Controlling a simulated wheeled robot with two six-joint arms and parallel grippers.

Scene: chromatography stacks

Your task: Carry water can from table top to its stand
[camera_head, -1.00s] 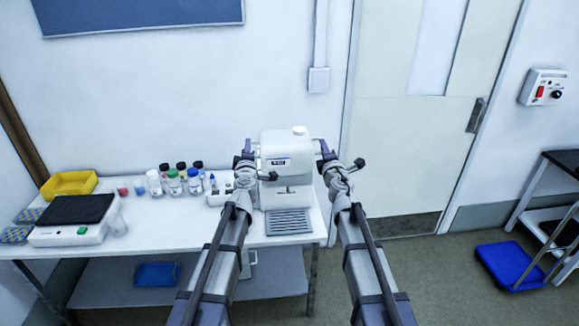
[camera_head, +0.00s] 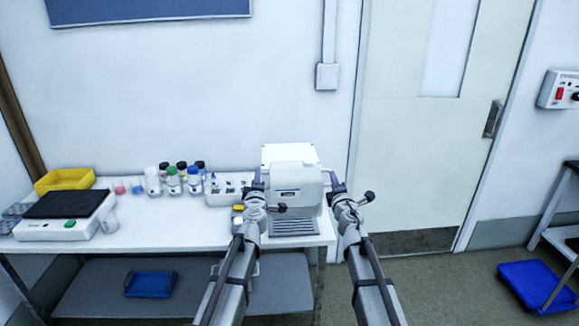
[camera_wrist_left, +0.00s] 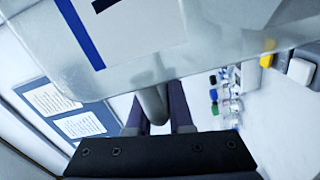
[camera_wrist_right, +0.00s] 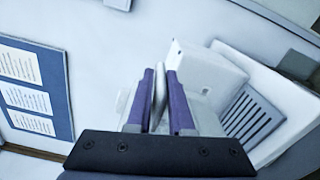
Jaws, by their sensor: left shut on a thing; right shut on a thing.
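The water can (camera_head: 308,198) is a whitish container with a blue-striped label. It is held between my two grippers, in front of the white stand (camera_head: 288,152). In the head view it hides the middle of the stand, and the grey grille tray (camera_head: 293,227) shows below it. My left gripper (camera_head: 258,182) is shut on the can's left handle, which shows in the left wrist view (camera_wrist_left: 152,104). My right gripper (camera_head: 336,184) is shut on the right handle, seen in the right wrist view (camera_wrist_right: 158,95). I cannot tell the gap between can and stand.
The white table (camera_head: 160,226) carries several bottles (camera_head: 174,180), a yellow bin (camera_head: 65,180) and a dark-topped device (camera_head: 66,205) to the left. A blue tray (camera_head: 150,284) lies on the shelf below. A door is at right, and a blue platform (camera_head: 540,285) is on the floor.

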